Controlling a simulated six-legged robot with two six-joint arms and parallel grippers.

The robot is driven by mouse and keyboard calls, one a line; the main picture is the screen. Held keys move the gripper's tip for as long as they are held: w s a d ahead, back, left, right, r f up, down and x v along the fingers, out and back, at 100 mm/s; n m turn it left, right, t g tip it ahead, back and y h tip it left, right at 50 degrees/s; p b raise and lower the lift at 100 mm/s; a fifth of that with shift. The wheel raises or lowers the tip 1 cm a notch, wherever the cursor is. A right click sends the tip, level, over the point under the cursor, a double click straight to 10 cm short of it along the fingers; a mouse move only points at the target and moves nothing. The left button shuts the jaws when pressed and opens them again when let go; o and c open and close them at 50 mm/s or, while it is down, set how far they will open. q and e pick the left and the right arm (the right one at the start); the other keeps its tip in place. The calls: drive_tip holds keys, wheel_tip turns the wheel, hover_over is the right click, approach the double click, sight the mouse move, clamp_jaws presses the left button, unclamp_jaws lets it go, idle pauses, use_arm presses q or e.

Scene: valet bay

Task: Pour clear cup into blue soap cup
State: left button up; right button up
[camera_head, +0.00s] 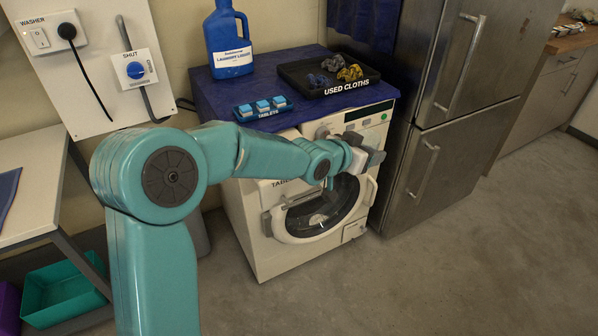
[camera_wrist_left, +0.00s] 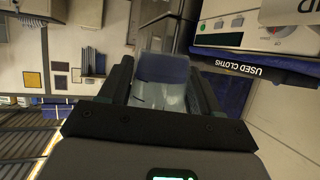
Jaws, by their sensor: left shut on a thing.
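My left gripper (camera_head: 368,155) is in front of the upper right front of the washer, its fingers partly hidden by the wrist. In the left wrist view my left gripper (camera_wrist_left: 164,92) is shut on a see-through cup (camera_wrist_left: 166,98) with a bluish-grey part at its far end. The cup's tilt and contents cannot be made out. It is hard to pick out in the head view. I cannot make out a separate blue soap cup in either view. My right gripper does not show.
The white washer (camera_head: 258,245) has a round door. On its blue top stand a blue laundry jug (camera_head: 229,45), a tablet tray (camera_head: 262,112) and a black used-cloths tray (camera_head: 300,85). A steel fridge (camera_head: 425,180) stands close on the right. The floor in front is clear.

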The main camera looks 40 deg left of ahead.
use_arm(q)
drive_tip(key=a+f+n+y+b, duration=0.1)
drive_tip(key=a+f+b, duration=0.1)
drive_tip(key=a+b, duration=0.3)
drive_tip(key=shift+w+a+f+y, duration=0.25)
drive_tip(key=shift+w+a+y, duration=0.05)
drive_tip(key=shift+a, duration=0.75)
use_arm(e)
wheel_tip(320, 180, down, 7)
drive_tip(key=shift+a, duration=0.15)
use_arm(q)
drive_tip(key=shift+n, duration=0.3)
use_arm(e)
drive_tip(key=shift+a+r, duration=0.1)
